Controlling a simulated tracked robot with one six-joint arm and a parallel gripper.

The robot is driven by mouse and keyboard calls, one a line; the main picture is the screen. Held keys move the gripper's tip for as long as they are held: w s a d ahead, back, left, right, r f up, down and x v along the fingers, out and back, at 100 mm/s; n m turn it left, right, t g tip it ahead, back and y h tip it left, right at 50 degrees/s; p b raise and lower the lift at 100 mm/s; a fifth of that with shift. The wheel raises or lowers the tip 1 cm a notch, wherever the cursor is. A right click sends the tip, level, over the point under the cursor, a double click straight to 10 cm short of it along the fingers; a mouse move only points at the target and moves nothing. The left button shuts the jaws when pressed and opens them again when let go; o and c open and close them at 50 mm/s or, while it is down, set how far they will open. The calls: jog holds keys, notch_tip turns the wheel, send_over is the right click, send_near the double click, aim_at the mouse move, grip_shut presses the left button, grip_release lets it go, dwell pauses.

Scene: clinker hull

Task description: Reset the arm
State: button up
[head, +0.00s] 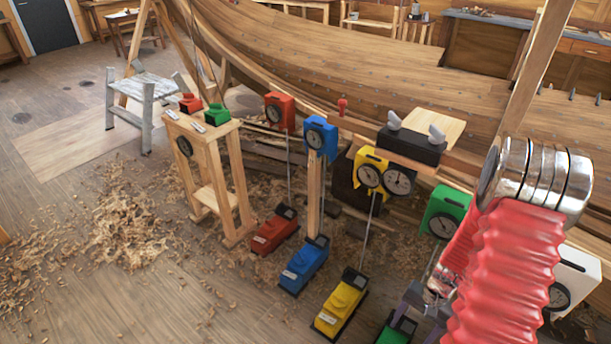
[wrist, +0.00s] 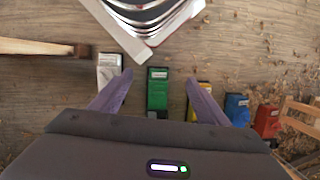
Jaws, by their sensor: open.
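My gripper (wrist: 160,77) is open in the wrist view, its two purple fingers spread wide with nothing held between them. A green floor block (wrist: 157,92) shows in the gap between the fingers, lower down on the floor; I see no contact. A white block (wrist: 110,70) lies beyond the left finger, and a yellow block (wrist: 203,92) is partly hidden by the right finger. In the head view my arm, with red bellows and chrome rings, fills the right side. The gripper there is mostly hidden behind it.
Dial boxes in red (head: 280,109), blue (head: 320,138), yellow (head: 370,164), green (head: 440,206) and white (head: 575,270) line the wooden hull (head: 300,55). A wooden stand (head: 212,165) and grey step stool (head: 146,92) stand left. The left foreground floor is open, with shavings.

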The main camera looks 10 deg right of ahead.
jog(key=s+a+r+n+t, duration=0.1)
jog(key=a+r, duration=0.5)
jog(key=r, duration=0.7)
jog(key=s+a+r+n+t+h, duration=0.1)
jog(key=a+r+n, duration=0.4)
jog(key=r, duration=0.8)
jog(key=s+a+r+n+t+h, duration=0.1)
jog(key=s+a+r+n+t, duration=0.2)
jog(key=a+r, duration=0.6)
notch_tip(320, 180, up, 5)
jog(key=shift+s+r+n+t, duration=0.15)
jog(key=shift+n+t, duration=0.35)
jog(key=shift+t, duration=0.5)
jog(key=shift+o, duration=0.5)
